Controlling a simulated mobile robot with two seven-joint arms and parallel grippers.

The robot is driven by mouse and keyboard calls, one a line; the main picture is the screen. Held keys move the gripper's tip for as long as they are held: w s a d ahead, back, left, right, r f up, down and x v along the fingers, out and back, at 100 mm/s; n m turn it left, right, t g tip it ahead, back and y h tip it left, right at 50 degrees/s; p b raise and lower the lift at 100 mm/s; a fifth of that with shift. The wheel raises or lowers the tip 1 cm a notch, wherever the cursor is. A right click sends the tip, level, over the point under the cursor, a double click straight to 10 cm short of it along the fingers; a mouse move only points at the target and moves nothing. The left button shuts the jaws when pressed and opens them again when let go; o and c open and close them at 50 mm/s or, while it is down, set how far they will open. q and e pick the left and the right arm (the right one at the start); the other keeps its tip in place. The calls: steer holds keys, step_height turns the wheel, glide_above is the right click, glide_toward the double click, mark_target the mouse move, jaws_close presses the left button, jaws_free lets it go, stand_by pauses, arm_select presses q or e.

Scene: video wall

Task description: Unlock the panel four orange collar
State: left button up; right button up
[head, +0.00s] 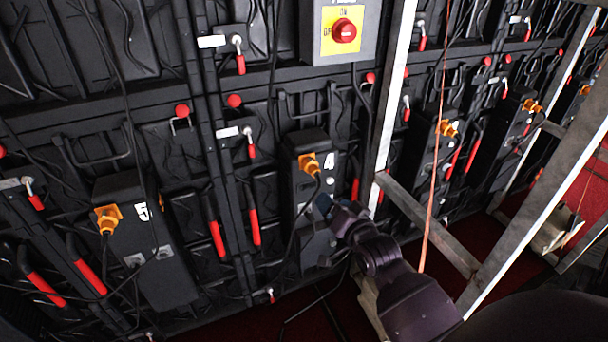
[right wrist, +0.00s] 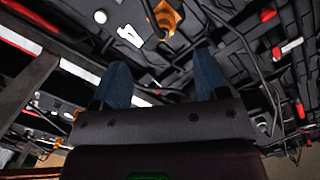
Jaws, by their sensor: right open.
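The orange collar (head: 308,164) is on a black box (head: 304,142) marked with a white 4, and a black cable hangs down from it. It also shows at the top of the right wrist view (right wrist: 168,16), ahead of the fingers and roughly between them. The white 4 (right wrist: 129,36) is beside it there. My right gripper (head: 325,206) is below and slightly right of the collar in the head view, apart from it. Its two blue fingers (right wrist: 163,75) are open, with nothing between them. My left gripper is in neither view.
A box marked 5 with its own orange collar (head: 106,219) is at the left. A metal frame post (head: 390,85) and diagonal beam (head: 428,224) stand right of panel four. A grey box with a red knob (head: 343,30) is above. Red-gripped levers (head: 217,238) and loose cables surround the boxes.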

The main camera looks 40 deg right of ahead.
mark_target(312, 168)
steer(key=shift+m+t, duration=0.4)
steer(key=shift+m, duration=0.5)
steer(key=b+x, duration=0.1)
steer(key=x, duration=0.3)
steer(key=b+x, duration=0.1)
steer(key=x, duration=0.3)
steer(key=d+b+x, duration=0.1)
steer(key=x, duration=0.3)
steer(key=shift+s+r, duration=0.1)
steer(key=shift+r, duration=0.2)
steer(key=shift+w+d, duration=0.1)
steer(key=shift+w, duration=0.25)
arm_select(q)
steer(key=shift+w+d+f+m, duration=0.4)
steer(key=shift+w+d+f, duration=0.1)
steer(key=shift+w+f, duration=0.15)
arm_select(e)
steer(key=shift+w+d+r, duration=0.1)
steer(key=shift+w+r, duration=0.05)
steer(key=shift+w, duration=0.35)
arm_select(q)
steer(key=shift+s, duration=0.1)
arm_select(e)
steer(key=shift+c, duration=0.2)
